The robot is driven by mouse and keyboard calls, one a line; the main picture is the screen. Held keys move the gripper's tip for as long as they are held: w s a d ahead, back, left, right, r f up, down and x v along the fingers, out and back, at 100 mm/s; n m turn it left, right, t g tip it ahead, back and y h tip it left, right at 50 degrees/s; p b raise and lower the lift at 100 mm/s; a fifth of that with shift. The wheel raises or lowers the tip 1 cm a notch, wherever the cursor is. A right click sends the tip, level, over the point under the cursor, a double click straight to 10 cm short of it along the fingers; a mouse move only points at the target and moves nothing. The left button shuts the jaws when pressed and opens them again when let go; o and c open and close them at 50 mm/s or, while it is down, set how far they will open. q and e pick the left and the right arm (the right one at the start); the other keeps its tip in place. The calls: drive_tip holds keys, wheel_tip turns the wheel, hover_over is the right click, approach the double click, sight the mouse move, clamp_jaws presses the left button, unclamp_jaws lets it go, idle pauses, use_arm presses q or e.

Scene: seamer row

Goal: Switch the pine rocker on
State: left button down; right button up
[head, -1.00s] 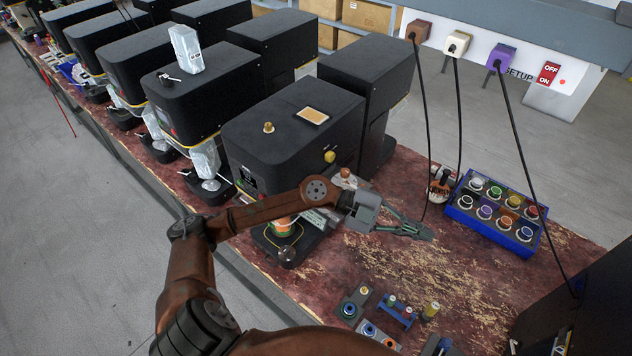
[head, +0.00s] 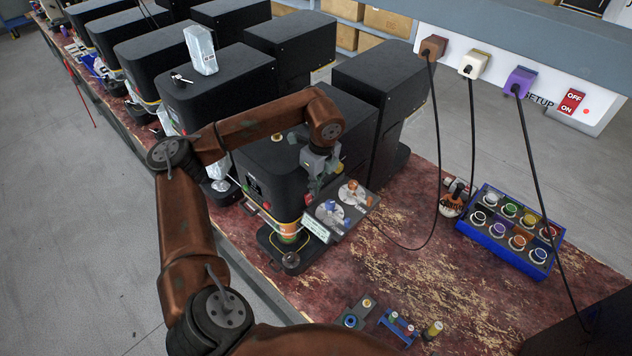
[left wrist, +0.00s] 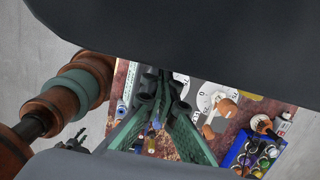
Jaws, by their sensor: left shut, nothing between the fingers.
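I cannot make out for certain which part is the pine rocker. The near black seamer (head: 275,160) has small green and red marks on its front panel (head: 256,190), too small to read. Beside it a grey control plate (head: 345,225) carries two round dials with blue and orange-brown knobs; a dial (left wrist: 205,97) also shows in the left wrist view. My left gripper (head: 313,192) is shut and empty, pointing down beside the seamer and over the plate's near-left end. Its green fingers (left wrist: 163,82) meet in the left wrist view. My right gripper is not in view.
Small fittings (head: 398,325) lie at the front. The middle bench is bare.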

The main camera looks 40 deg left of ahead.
sight(309, 198)
use_arm(q)
drive_tip(key=f, duration=0.2)
drive_tip(key=f+p, duration=0.1)
drive_tip(key=f, duration=0.3)
drive_tip(key=shift+a+p, duration=0.35)
drive_tip(key=f+b, duration=0.1)
drive_tip(key=b, duration=0.2)
drive_tip(key=shift+a, duration=0.3)
drive_tip(key=shift+b, duration=0.3)
drive_tip(key=shift+r, duration=0.2)
drive_tip(key=shift+r, duration=0.15)
